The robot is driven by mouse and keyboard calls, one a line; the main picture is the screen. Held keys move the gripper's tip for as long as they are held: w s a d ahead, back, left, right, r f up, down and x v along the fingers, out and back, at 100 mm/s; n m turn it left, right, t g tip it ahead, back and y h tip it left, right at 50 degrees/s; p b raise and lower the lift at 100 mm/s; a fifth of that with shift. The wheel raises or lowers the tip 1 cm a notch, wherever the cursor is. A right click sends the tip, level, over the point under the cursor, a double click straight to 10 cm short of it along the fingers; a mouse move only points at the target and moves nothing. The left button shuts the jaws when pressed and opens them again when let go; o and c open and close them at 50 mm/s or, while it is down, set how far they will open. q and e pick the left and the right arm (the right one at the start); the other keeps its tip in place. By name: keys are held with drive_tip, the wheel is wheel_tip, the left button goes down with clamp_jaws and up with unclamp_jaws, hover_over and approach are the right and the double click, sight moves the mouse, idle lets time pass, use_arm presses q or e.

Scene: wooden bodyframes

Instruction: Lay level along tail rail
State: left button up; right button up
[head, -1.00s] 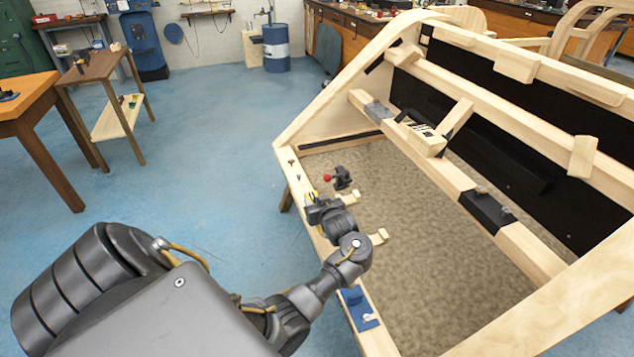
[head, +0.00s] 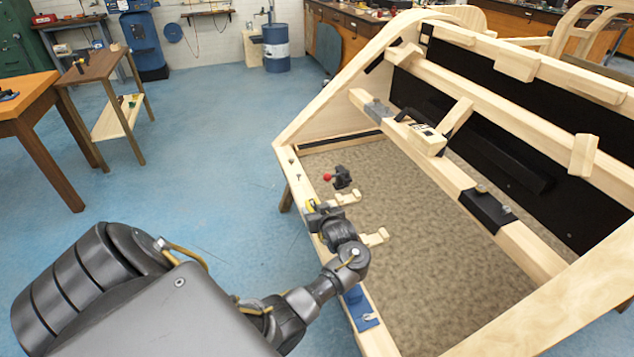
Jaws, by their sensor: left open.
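The tail rail (head: 291,170) is the pale wooden beam along the left edge of the frame, running from the far left corner toward the bottom middle. My left gripper (head: 312,212) is over this rail, about midway along its visible length, and is open. A small yellow piece (head: 311,204), possibly part of the level, shows at the fingertips. The gripper and wrist hide most of it, so I cannot tell whether it lies flat on the rail or touches the fingers. My right gripper is not in view.
A black clamp with a red knob (head: 328,178) stands just beyond the gripper. Wooden pegs (head: 377,238) stick out inward beside my wrist. A boxy tool (head: 427,139) rests on the middle beam.

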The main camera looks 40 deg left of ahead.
use_arm(q)
drive_tip(key=shift+r, duration=0.3)
drive_tip(key=p+v, duration=0.8)
drive_tip(key=v, duration=0.2)
drive_tip(key=shift+s+d+r+p, duration=0.1)
drive_tip(key=shift+s+d+p, duration=0.05)
drive_tip(key=shift+p, duration=0.2)
drive_tip(key=shift+s+d+r+p, duration=0.1)
drive_tip(key=shift+s+d+p, duration=0.25)
drive_tip(key=shift+d, duration=0.35)
